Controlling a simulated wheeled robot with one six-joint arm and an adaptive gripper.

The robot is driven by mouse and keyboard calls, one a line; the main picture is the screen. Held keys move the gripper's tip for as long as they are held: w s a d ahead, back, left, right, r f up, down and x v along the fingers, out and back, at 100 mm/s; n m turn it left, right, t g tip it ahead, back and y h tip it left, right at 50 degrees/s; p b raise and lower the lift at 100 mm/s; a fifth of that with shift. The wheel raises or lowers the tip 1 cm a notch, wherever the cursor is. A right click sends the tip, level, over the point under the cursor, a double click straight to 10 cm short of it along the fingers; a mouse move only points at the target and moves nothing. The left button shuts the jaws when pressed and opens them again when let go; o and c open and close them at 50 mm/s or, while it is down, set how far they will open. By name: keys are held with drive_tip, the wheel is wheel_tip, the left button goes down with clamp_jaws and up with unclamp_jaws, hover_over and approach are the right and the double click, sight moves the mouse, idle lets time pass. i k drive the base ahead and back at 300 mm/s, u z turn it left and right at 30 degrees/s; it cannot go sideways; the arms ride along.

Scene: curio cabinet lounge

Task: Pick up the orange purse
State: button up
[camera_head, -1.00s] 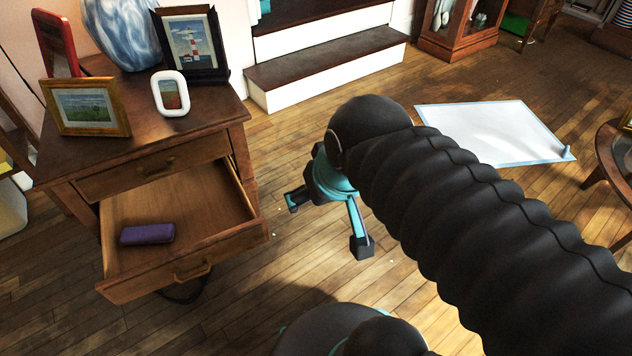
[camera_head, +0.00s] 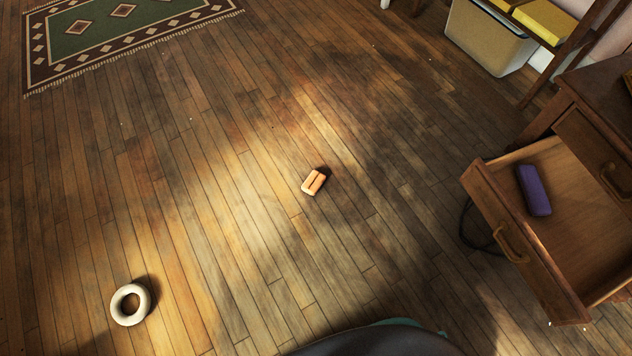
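A small orange object (camera_head: 314,182), which looks like the orange purse, lies on the wooden floor near the middle of the view. It has a lengthwise dark line or gap and casts a short shadow. Nothing touches it. My gripper is out of view. Only a dark rounded part of my own body with a teal edge shows at the bottom.
A white ring (camera_head: 130,304) lies on the floor at lower left. An open drawer (camera_head: 493,215) juts out at right, holding a purple case (camera_head: 533,190). A patterned rug (camera_head: 60,48) lies at upper left, a bin (camera_head: 484,38) at upper right. Floor around the orange object is clear.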

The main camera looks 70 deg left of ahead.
sight(314, 180)
drive_tip(key=u, duration=5.55)
drive_tip(key=k, duration=1.2)
drive_tip(key=z, duration=1.2)
drive_tip(key=i, duration=0.5)
